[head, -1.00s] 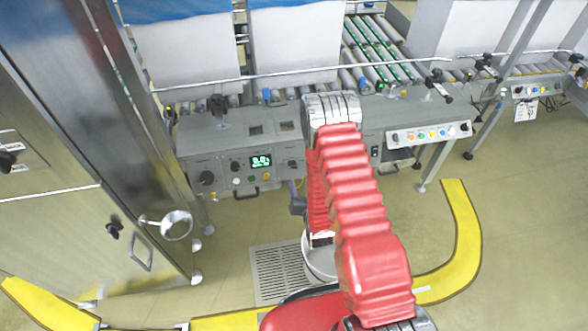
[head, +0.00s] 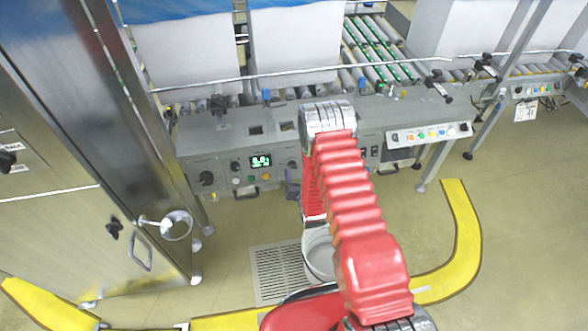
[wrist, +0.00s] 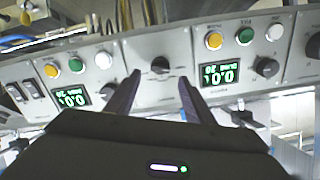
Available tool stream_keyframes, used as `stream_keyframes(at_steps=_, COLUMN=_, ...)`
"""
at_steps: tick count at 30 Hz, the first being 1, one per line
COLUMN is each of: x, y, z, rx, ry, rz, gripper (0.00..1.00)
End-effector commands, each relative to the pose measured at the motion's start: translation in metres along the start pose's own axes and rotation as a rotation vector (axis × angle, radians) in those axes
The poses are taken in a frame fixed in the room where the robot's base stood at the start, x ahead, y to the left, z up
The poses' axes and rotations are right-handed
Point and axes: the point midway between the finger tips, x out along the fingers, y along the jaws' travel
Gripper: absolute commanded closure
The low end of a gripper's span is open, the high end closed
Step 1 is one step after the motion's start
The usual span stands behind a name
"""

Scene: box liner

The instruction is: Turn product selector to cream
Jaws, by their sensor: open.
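A black rotary knob (wrist: 160,65) sits on the grey control panel (wrist: 145,95) in the wrist view, between two green displays. It looks like the product selector, but its labels are too small to read, so I cannot tell its setting. My gripper (wrist: 159,80) is open, with one dark finger on each side below the knob in the picture; nothing is between the fingers. I cannot tell whether they touch the panel. In the head view my gripper (head: 293,187) shows partly beside my red arm, just in front of the panel. The arm hides part of the panel there.
A lit display (head: 260,161) and a left knob (head: 207,178) are on the panel. More knobs, including a right one (wrist: 267,67), and coloured buttons lie close by. A steel cabinet (head: 75,190) stands at left. A yellow floor strip (head: 462,240) curves at right.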

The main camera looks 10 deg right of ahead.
Motion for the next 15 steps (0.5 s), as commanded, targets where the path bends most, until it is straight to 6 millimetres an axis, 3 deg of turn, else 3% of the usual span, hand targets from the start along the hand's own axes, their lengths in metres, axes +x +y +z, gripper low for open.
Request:
stream_keyframes(at_steps=9, x=0.041, y=0.000, z=0.000, rx=0.000, ry=0.001, rz=-0.001, gripper=0.52)
stream_keyframes(at_steps=15, x=0.053, y=0.000, z=0.000, rx=0.000, ry=0.000, rz=0.000, gripper=0.52)
